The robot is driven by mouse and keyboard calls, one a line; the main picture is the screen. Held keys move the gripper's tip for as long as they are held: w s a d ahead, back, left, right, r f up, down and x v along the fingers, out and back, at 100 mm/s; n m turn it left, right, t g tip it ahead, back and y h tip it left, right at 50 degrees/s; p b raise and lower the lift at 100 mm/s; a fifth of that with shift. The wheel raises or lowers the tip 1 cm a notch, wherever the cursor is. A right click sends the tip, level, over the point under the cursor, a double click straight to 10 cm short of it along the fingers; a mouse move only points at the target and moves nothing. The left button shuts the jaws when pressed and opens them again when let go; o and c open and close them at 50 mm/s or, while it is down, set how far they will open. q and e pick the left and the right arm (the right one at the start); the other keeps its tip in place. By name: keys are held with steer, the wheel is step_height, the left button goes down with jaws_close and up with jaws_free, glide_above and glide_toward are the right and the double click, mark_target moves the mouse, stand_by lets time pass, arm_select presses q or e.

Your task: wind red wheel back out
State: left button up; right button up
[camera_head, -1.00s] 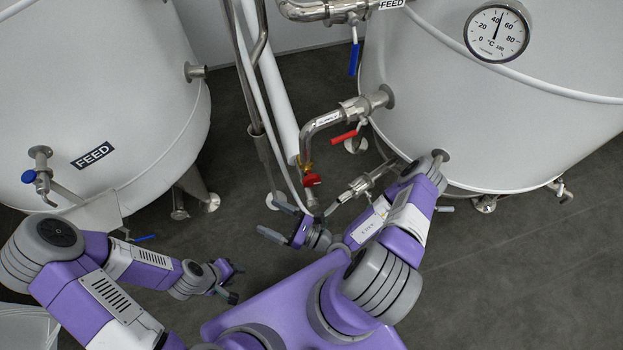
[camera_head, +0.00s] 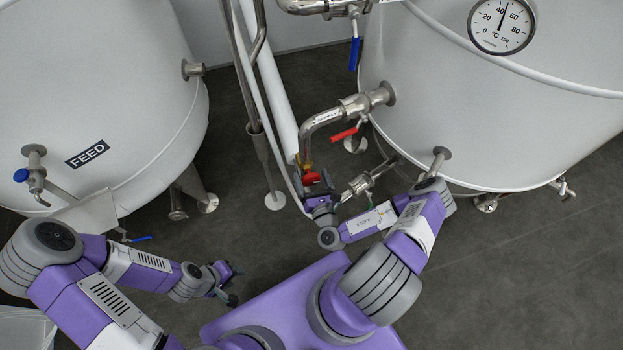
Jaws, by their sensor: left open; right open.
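The red wheel (camera_head: 311,178) sits on a brass valve at the lower end of the steel pipe bend, left of the right tank. My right gripper (camera_head: 314,187) is just below the wheel, its fingers pointing up at it. The fingers are open, and they overlap the wheel's lower edge in the picture; I cannot tell whether they touch it. My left gripper (camera_head: 233,284) is open and empty, low at the left over the floor, well away from the wheel.
A red lever (camera_head: 343,134) on the supply pipe is right of and above the wheel. A steel pipe fitting (camera_head: 360,184) lies close right of my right gripper. White vertical pipes (camera_head: 272,90) stand just left. The left tank (camera_head: 90,90) and right tank (camera_head: 480,120) flank the space.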

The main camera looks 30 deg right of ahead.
steer(key=shift+w, duration=0.1)
steer(key=c, duration=0.9)
steer(key=shift+c, duration=0.2)
